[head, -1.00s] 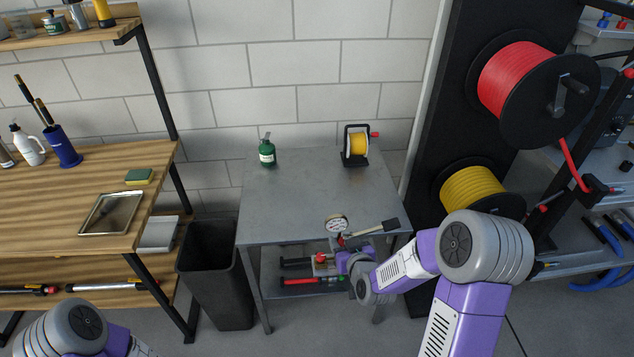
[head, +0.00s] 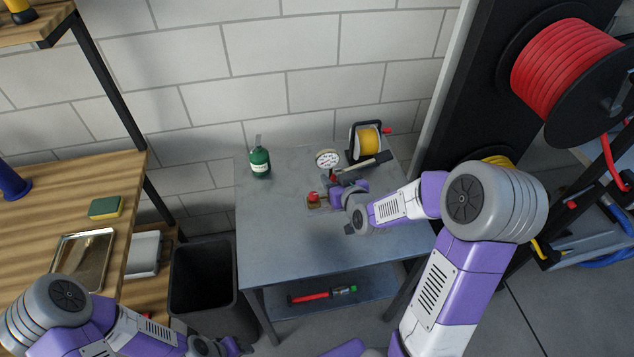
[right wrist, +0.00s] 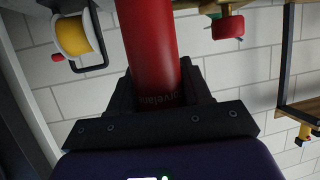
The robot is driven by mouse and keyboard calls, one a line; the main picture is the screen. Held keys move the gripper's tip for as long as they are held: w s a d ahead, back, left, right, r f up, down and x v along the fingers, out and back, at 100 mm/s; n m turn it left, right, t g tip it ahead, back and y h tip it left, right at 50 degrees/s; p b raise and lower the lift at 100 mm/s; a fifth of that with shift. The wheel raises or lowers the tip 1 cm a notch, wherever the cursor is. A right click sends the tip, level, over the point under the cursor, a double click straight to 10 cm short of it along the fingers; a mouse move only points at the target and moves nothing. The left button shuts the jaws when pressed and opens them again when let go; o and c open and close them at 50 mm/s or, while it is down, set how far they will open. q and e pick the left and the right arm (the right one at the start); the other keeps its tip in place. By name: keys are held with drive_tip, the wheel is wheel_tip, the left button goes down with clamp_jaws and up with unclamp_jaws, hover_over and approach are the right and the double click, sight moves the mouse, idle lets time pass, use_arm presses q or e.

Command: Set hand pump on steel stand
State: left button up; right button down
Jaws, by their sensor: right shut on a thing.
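The hand pump, with a red barrel, a round white gauge (head: 327,159) and a dark lever handle, is over the top of the grey steel stand (head: 285,240). My right gripper (head: 335,193) is shut on the pump's barrel. In the right wrist view the red barrel (right wrist: 150,45) stands between my black fingers (right wrist: 160,95). The head view does not clearly show whether the pump touches the stand top. My left gripper (head: 232,346) is low in the head view, away from the stand, and its jaws are too small to read.
On the stand's top are a green bottle (head: 260,162) at the back left and a yellow reel (head: 369,139) close behind the pump. A red tool (head: 315,297) lies on the lower shelf. The stand's front and left top is clear. A black bin (head: 203,275) stands to the left.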

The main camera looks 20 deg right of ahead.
wheel_tip(320, 180, down, 10)
drive_tip(key=b, duration=0.2)
drive_tip(key=shift+w+r+b, duration=0.15)
drive_tip(key=shift+b, duration=0.15)
drive_tip(key=shift+f, duration=0.2)
drive_tip(key=shift+c, duration=2.4)
unclamp_jaws()
